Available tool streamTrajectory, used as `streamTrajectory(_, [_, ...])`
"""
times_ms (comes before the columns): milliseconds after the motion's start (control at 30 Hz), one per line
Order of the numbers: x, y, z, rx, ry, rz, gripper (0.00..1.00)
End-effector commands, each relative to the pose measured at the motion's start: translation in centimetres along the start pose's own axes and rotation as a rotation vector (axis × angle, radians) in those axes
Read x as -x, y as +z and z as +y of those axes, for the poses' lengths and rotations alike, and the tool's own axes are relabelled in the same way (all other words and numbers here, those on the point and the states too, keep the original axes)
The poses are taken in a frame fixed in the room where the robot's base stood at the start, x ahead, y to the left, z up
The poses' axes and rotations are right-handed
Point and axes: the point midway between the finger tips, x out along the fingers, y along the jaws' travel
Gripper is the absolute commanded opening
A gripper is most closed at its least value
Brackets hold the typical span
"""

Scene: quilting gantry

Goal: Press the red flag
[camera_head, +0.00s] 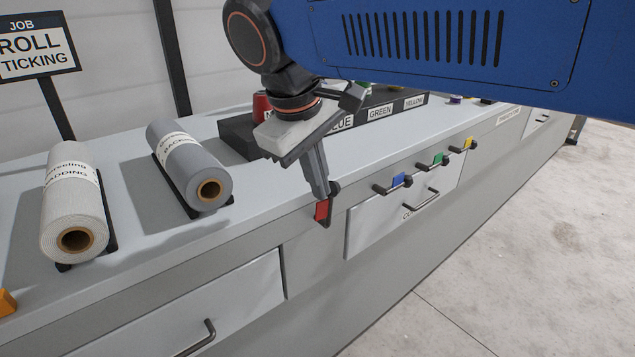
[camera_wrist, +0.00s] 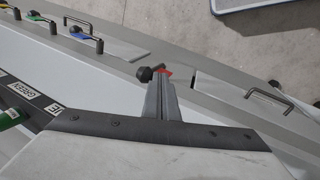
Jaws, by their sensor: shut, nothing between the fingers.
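The red flag (camera_head: 322,210) is a small red plate on a dark lever at the front edge of the counter. It hangs down, while the blue flag (camera_head: 399,180), green flag (camera_head: 438,160) and yellow flag (camera_head: 469,143) to the right stick out from the front. My gripper (camera_head: 328,193) is shut and empty, pointing down, with its fingertips just above or against the red flag; I cannot tell if they touch. In the wrist view the red flag (camera_wrist: 166,71) shows only partly, behind the fingertips (camera_wrist: 157,80) and beside a dark knob.
A grey roll (camera_head: 190,165) and a pale roll (camera_head: 75,205) lie on the counter (camera_head: 240,220) at left. A dark labelled rack (camera_head: 236,135) stands behind my gripper. Drawer handles (camera_head: 420,199) jut from the front. The floor (camera_head: 540,240) at right is clear.

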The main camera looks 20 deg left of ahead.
Motion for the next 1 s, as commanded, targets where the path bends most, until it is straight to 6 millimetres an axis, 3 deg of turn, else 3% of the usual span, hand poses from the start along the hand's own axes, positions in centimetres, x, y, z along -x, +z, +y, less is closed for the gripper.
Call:
streamTrajectory(367, [-0.4,0.4,2.4,-0.020,-0.183,0.026,0.00])
streamTrajectory(1000, [-2.8,1.1,6.5,-0.053,-0.669,0.096,0.00])
